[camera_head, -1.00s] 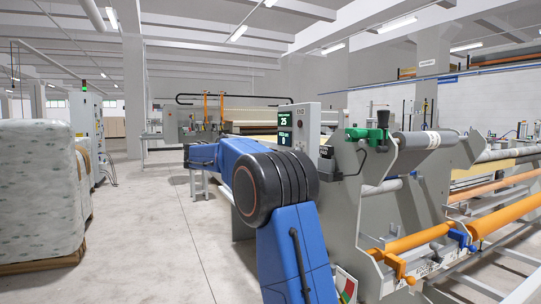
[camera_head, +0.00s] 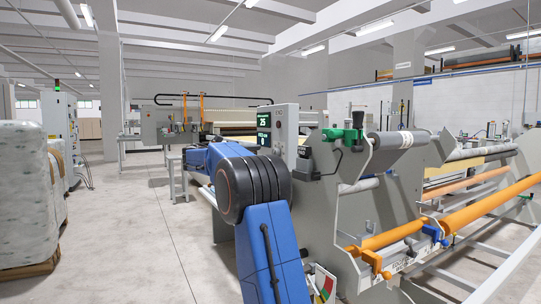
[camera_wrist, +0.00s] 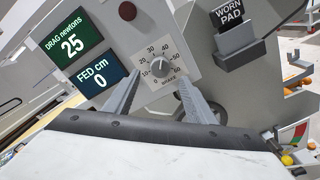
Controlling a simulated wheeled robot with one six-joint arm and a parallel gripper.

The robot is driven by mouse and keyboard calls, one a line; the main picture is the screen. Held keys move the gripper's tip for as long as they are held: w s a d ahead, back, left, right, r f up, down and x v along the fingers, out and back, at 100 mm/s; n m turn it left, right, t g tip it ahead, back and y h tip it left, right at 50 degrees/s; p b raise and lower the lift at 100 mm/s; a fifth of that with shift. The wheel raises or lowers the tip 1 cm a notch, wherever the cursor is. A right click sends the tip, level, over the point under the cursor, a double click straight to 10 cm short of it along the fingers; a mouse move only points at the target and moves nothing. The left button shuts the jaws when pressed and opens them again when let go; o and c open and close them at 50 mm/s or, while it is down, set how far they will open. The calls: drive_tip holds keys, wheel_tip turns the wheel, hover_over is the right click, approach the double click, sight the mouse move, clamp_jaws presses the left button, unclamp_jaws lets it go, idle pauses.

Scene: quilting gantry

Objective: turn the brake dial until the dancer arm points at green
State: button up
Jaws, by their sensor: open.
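The brake dial (camera_wrist: 158,68) is a small round knob on a white plate with a numbered scale, on the grey control panel in the wrist view. My gripper (camera_wrist: 160,77) is open, its two grey fingers spread on the lower left and lower right of the dial. I cannot tell whether they touch it. The coloured dancer scale (camera_wrist: 299,133), with green and red parts, is at the wrist view's right edge; it also shows low in the head view (camera_head: 323,283). I cannot make out where the dancer arm points.
The drag display (camera_wrist: 72,44) reads 25 newtons and the fed display (camera_wrist: 101,79) reads 0 cm. A holder labelled WORN PAD (camera_wrist: 234,45) stands right of the dial. Orange rollers (camera_head: 490,205) lie right; the floor (camera_head: 140,230) at left is clear.

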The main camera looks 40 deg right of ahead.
sight(274, 153)
drive_tip(key=x, duration=0.6)
drive_tip(key=shift+s+d, duration=0.15)
drive_tip(key=shift+d, duration=0.15)
drive_tip(key=c, duration=1)
